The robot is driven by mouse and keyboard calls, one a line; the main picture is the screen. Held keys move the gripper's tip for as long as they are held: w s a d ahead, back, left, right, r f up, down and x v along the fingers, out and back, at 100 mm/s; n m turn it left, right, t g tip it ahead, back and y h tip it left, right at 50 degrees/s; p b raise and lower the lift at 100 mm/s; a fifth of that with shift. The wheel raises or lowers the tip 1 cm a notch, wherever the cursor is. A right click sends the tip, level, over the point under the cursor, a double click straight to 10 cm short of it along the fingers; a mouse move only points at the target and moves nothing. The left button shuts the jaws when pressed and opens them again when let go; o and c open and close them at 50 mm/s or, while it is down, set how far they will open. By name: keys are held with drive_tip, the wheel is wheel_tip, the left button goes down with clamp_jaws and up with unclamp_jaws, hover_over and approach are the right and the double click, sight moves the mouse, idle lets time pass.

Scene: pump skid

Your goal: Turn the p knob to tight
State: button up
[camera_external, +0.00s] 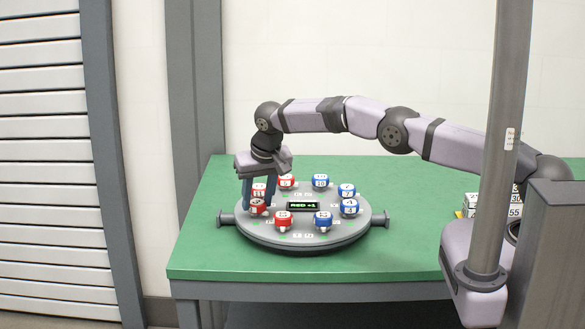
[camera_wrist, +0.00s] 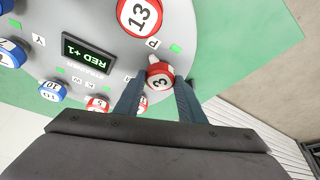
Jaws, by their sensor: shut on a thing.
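A round grey panel (camera_external: 250,232) on the green table carries a ring of red and blue numbered knobs. My gripper (camera_external: 257,203) points down at its left side, shut on a red knob. In the wrist view its fingers (camera_wrist: 160,86) sit on either side of this red knob (camera_wrist: 159,70), whose white top reads 3. A white tab shows at its rim. A "P" label (camera_wrist: 153,43) lies between it and the larger-looking red knob 13 (camera_wrist: 139,15). I cannot tell from the label alone which knob it names. A display (camera_wrist: 88,56) reads "RED +1".
Red knob 5 (camera_wrist: 97,104) and blue knob 10 (camera_wrist: 52,90) are nearby in the ring. Blue knobs (camera_external: 349,207) fill the panel's right side. Side handles (camera_external: 226,219) stick out from the panel. The green table (camera_external: 400,265) is clear in front. A grey post (camera_external: 507,130) stands at the right.

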drive_tip(key=o, duration=1)
drive_tip(key=shift+o, duration=0.2)
drive_tip(key=shift+r, duration=0.2)
drive_tip(key=b+v, duration=0.3)
drive_tip(key=v, duration=0.4)
